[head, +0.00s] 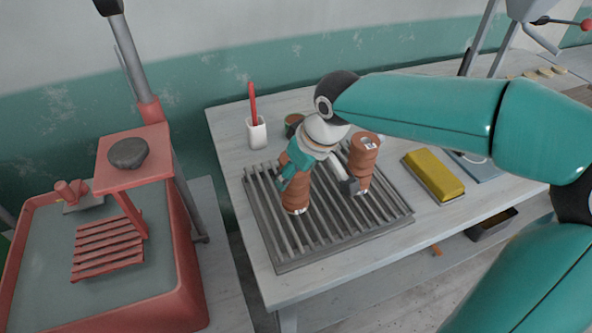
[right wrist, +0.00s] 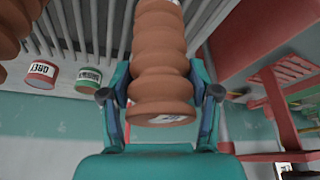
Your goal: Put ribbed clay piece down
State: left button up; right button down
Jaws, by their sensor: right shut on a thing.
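My right gripper (head: 317,180) reaches down over the slatted grey rack (head: 286,262) on the table. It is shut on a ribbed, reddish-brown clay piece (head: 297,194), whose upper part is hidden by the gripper. In the right wrist view the held ribbed clay piece (right wrist: 160,62) stands between both fingers (right wrist: 160,94), with a small pale label near its near end. In the head view its lower end is over the rack's slats; I cannot tell whether it touches them. A second ribbed clay piece (head: 364,158) stands upright on the rack to the right. My left gripper is not in view.
A white cup (head: 257,134) with a red tool stands behind the rack. A yellow block (head: 434,175) lies to the right. Labelled tins (right wrist: 41,73) show in the right wrist view. A red basin (head: 187,273) stands left of the table. The rack's front left is bare.

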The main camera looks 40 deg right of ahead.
jog(key=shift+c, duration=1.2)
grip_release()
jog(key=v, duration=1.2)
jog(key=shift+p, duration=0.3)
